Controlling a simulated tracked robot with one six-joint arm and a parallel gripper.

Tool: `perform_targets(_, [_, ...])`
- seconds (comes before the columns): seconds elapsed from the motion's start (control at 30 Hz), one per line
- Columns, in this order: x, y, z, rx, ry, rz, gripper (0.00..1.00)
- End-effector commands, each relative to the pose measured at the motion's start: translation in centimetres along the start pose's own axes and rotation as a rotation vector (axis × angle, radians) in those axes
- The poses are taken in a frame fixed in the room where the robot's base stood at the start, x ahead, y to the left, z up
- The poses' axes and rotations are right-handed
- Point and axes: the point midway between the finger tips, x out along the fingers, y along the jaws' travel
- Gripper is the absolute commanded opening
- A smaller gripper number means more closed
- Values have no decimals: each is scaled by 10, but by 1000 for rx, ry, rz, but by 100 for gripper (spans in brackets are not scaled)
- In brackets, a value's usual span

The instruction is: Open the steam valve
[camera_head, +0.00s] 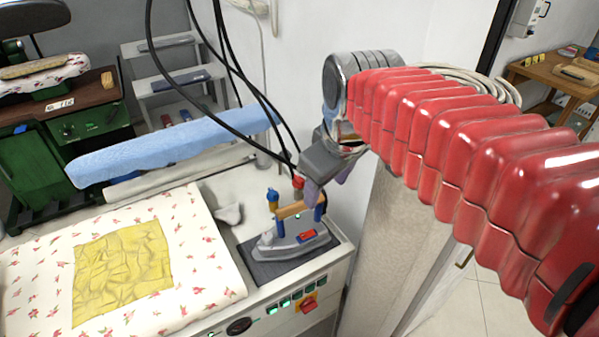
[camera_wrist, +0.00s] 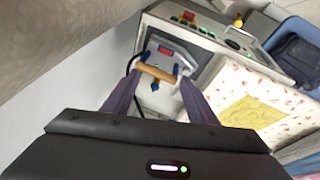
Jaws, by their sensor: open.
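A red handle on a yellow plate (camera_head: 308,305) sits on the front panel of the ironing table; it also shows at the top of the wrist view (camera_wrist: 188,16). A small red fitting (camera_head: 298,183) is above the steam iron, near the hanging hoses. I cannot tell which of these is the steam valve. The grey iron (camera_head: 290,243) has a wooden handle (camera_wrist: 157,73) and blue posts and rests on a dark pad. My gripper (camera_head: 325,190) is above the iron, its purple fingers apart (camera_wrist: 160,80), with nothing visibly held between them.
The ironing table's padded top (camera_head: 205,260) carries a yellow cloth (camera_head: 122,268). A blue sleeve board (camera_head: 170,150) stands behind it. Black hoses (camera_head: 240,75) hang near my gripper. A beige column-like surface (camera_head: 385,240) is close on the right. Green lit buttons (camera_head: 284,301) line the panel.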

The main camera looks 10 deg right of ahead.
Motion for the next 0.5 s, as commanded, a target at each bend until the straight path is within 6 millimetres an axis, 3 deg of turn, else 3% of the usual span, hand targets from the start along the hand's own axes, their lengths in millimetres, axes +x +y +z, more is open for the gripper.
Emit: perform_targets(0.5, [23,49,-81,-449,-91,-81,52])
